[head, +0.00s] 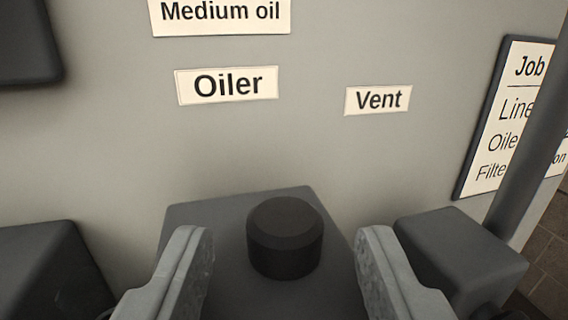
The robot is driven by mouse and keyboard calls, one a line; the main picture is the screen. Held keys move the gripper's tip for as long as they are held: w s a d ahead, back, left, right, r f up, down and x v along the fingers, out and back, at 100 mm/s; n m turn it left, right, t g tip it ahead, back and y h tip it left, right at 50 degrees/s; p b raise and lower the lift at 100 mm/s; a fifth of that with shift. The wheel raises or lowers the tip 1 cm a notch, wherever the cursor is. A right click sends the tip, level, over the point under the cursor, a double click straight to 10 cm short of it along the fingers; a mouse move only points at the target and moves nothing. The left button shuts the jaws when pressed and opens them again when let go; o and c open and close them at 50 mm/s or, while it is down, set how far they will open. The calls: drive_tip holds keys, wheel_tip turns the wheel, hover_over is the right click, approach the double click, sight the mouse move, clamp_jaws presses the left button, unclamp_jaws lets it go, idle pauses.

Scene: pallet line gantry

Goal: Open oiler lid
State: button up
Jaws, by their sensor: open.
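The oiler is a dark grey block (195,212) on the grey panel, below the label "Oiler" (228,85). A round black knob-like lid (285,240) stands on its top, apparently in place. My gripper (282,262) shows at the bottom of the head view, with one light grey finger on each side of the lid. The fingers are open with a gap on both sides of the lid. I cannot tell whether the fingertips are level with it. The lower part of the block is out of view.
A dark box (465,258) stands right of my gripper, below the label "Vent" (378,99). Another dark box (45,270) is at the lower left. A dark post (538,125) and a job board (510,115) are at the right. The label "Medium oil" (220,14) is above.

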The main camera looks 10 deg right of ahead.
sight(285, 255)
drive_tip(key=shift+x, duration=1.8)
clamp_jaws()
